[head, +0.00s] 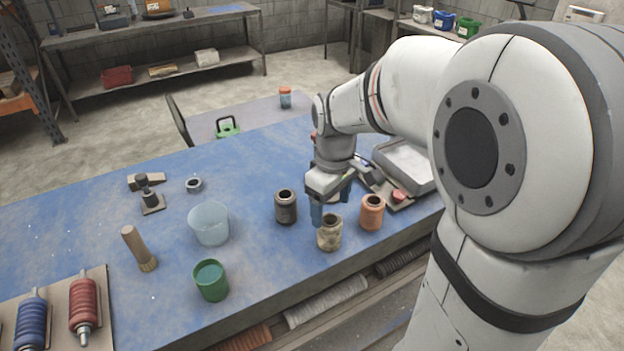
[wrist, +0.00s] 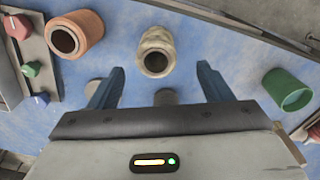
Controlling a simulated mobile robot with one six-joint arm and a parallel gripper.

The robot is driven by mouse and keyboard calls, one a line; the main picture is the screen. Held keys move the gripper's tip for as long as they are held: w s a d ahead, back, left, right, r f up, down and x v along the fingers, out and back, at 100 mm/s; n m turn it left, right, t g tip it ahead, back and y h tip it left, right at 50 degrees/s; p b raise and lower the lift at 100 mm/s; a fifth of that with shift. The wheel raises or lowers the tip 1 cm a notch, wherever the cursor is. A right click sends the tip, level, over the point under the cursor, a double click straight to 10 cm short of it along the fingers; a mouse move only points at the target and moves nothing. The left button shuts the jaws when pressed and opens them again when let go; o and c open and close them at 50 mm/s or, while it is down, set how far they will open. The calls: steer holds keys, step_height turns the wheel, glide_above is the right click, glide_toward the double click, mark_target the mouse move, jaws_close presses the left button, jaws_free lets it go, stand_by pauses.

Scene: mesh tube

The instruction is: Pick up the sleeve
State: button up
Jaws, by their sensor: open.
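My gripper (head: 330,204) points down over the blue table, open, with nothing seen held. A mottled beige hollow sleeve (head: 330,233) stands upright just in front of it in the head view. In the wrist view the beige sleeve (wrist: 156,52) lies just beyond the gap between the fingertips (wrist: 160,70), its dark opening facing up. An orange hollow sleeve (head: 371,213) stands to its right, and in the wrist view (wrist: 75,36) to the left. A dark hollow sleeve (head: 286,206) stands to the left. I cannot tell which sleeve the task means.
A green cup (head: 211,281) and a clear bucket (head: 209,224) stand on the left, near a brush (head: 138,249). A grey tray (head: 405,166) and a board with coloured knobs lie to the right behind the gripper. The table's front edge is close to the beige sleeve.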

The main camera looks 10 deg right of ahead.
mark_target(329, 232)
steer(key=shift+n, duration=0.3)
steer(key=f, duration=0.5)
steer(key=w+f, duration=0.1)
steer(key=f, duration=0.2)
steer(key=shift+w+p, duration=0.1)
steer(key=shift+p, duration=0.3)
steer(key=shift+c, duration=0.3)
steer(key=c, duration=1.1)
